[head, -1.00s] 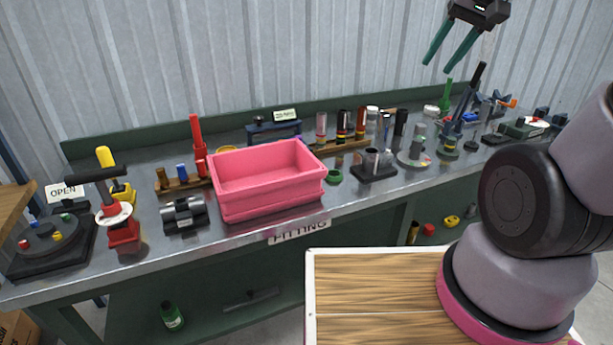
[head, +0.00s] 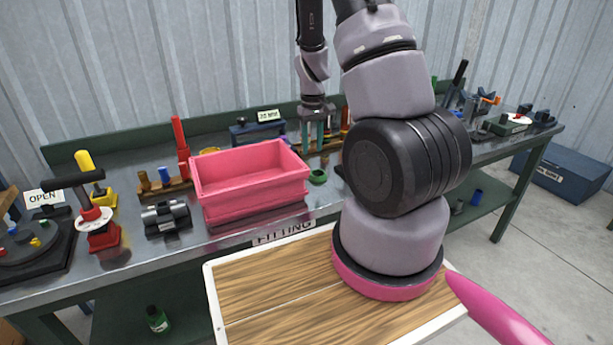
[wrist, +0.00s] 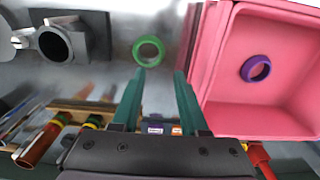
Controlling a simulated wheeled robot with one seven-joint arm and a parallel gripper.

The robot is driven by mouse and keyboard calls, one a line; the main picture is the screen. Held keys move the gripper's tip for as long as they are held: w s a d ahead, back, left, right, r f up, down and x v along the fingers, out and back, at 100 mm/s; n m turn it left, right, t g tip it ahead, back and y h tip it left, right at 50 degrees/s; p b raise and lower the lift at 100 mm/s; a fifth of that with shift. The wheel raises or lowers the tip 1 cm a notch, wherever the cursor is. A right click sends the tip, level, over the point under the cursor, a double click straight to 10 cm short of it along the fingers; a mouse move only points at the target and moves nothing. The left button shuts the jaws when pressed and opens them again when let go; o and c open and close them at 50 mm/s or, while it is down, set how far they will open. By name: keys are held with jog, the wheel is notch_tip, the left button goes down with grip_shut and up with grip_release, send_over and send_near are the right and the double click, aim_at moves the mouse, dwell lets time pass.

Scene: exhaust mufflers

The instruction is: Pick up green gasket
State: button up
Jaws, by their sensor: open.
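The green gasket (head: 318,177) is a small ring lying flat on the metal bench, just right of the pink bin. In the wrist view the green gasket (wrist: 148,51) lies beyond the fingertips, roughly in line with the gap between them. My gripper (head: 317,150) points down above the bench, behind the gasket in the head view. In the wrist view my gripper (wrist: 157,75) has its two green fingers apart with nothing between them.
The pink bin (head: 250,202) stands close beside the gasket and holds a purple ring (wrist: 256,68). A dark block with a round tube (wrist: 62,42) stands on the gasket's other side. A rack with coloured cylinders (wrist: 40,143) is nearby.

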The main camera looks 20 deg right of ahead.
aim_at(317, 179)
notch_tip(317, 179, down, 10)
jog(key=shift+a+r, duration=0.1)
jog(key=shift+r, duration=0.05)
dwell(0.3)
grip_shut()
